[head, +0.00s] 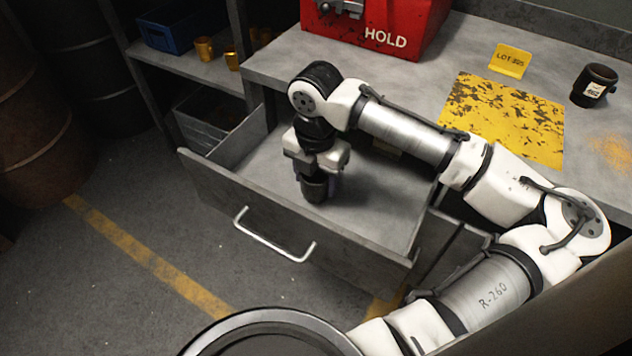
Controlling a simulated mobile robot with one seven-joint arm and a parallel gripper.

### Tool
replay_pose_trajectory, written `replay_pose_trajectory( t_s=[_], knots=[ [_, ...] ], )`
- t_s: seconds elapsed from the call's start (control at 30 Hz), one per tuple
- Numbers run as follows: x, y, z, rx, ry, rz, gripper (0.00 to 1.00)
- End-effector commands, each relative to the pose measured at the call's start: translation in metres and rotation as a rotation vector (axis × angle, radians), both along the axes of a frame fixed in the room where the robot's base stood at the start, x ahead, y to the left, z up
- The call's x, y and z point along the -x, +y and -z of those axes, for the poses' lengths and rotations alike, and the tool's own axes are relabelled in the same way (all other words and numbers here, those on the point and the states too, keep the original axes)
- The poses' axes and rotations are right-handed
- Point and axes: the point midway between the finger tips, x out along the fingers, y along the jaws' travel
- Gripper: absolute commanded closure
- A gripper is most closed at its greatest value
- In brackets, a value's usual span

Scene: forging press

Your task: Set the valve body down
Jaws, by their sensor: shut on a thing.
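My gripper (316,172) points down inside the open grey drawer (385,205), toward its left half. It is shut on a dark, rounded piece, which I take to be the valve body (314,190). The piece is upright and low, close to the drawer floor. I cannot tell whether it touches the floor. My wrist and jaws hide its upper part.
A red HOLD box (400,35), yellow LOT sign (510,61), worn yellow mat (500,120) and dark labelled mug (593,85) are on the workbench. A shelf at left holds a blue bin (170,30) and brass parts (205,50). The drawer floor near its front is clear.

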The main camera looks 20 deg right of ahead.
Motion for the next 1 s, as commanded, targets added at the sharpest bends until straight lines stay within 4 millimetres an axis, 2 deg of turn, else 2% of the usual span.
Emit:
replay_pose_trajectory(
  t_s=[0.03,0.13,0.47,0.5,0.63,0.67,1.0],
  knots=[
    [0.0,0.0,0.009,0.0,0.0,0.0,0.79],
    [0.0,0.0,0.018,-0.001,-0.001,0.0,0.79],
    [0.0,0.0,0.021,0.0,-0.002,0.0,0.79],
    [0.0,0.0,0.022,-0.001,-0.001,0.0,0.42],
    [0.0,0.0,0.021,0.001,-0.001,-0.001,0.25],
    [0.0,0.0,0.021,0.001,-0.001,-0.001,0.22],
    [0.0,0.0,0.017,0.001,-0.001,0.0,0.22]
  ],
)
